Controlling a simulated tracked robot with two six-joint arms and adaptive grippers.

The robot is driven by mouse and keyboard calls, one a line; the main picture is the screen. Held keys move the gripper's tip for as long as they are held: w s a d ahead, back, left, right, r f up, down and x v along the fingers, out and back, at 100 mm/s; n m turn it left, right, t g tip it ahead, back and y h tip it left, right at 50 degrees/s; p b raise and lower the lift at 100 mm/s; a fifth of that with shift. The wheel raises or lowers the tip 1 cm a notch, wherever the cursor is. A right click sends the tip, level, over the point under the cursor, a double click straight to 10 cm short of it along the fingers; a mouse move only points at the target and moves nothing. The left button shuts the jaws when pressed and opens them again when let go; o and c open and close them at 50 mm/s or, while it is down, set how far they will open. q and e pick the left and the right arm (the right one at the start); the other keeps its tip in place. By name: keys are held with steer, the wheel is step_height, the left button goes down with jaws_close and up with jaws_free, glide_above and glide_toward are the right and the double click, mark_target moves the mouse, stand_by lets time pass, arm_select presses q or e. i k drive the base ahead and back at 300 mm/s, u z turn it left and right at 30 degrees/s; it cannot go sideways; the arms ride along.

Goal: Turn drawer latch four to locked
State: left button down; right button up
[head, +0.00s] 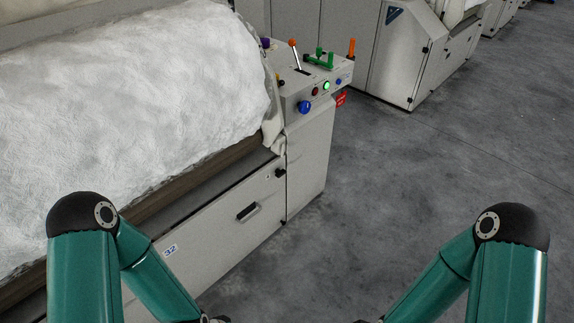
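A pale drawer front (215,226) with a dark handle (247,212) sits low on the machine under the white fleece. A small dark knob (281,174) that looks like a latch is at the drawer's upper right corner, with a tiny mark beside it. I cannot read a number four there or tell whether the knob is in the locked position. Both my forearms run down out of the bottom of the head view. Neither gripper shows, so their opening and any contact are hidden.
A control box (318,92) stands at the machine's end with a blue knob (305,107), an orange-topped lever (294,55), a green handle (318,58) and a lit green button (326,86). Grey floor (420,170) on the right is clear.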

mark_target(279, 173)
steer(key=z, duration=0.25)
steer(key=i, duration=0.3)
steer(key=u, duration=2.45)
steer(key=k, duration=1.25)
steer(key=z, duration=0.95)
steer(key=i, duration=1.35)
steer(key=z, duration=0.3)
